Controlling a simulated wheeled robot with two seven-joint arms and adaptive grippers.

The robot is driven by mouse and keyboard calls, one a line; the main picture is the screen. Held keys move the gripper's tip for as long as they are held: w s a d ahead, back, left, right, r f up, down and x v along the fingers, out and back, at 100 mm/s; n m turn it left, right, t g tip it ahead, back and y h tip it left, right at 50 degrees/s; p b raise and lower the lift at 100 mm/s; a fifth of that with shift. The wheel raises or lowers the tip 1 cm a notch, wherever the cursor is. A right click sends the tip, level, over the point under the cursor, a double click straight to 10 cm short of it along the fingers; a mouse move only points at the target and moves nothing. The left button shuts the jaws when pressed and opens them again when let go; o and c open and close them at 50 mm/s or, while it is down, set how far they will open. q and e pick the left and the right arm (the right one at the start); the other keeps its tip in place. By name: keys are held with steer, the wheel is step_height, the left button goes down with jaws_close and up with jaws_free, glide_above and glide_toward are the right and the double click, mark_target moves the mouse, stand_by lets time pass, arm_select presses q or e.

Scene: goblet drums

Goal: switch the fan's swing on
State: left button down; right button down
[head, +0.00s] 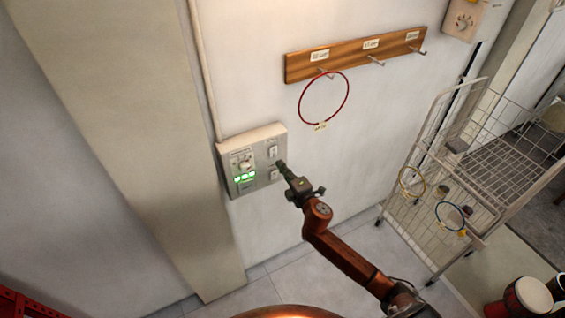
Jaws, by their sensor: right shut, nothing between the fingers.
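A grey control panel (262,186) is fixed to the wall left of centre. It has a round knob (245,165) at upper left and a row of lit green indicators (244,177) below it. On its right half are an upper white rocker switch (273,152) and a lower switch (275,174). The labels are too small to read, and the fan itself is not seen. My right gripper (281,166) is shut and empty, its tip at the panel's right edge beside the two switches. I cannot tell whether it touches. My left gripper is not in view.
A wooden hook rail (350,55) with a hanging red ring (301,108) is on the wall above. A white wire rack (455,165) with smaller rings stands at right. Drums (528,297) sit at lower right. A pillar (130,130) stands left of the panel.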

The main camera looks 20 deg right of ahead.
arm_select(q)
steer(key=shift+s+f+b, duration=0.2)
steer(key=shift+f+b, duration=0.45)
steer(key=shift+b, duration=0.1)
arm_select(e)
steer(key=s+f, duration=0.1)
steer(key=s, duration=0.9)
steer(key=shift+s+d, duration=0.2)
steer(key=shift+s, duration=0.05)
steer(key=shift+f, duration=0.1)
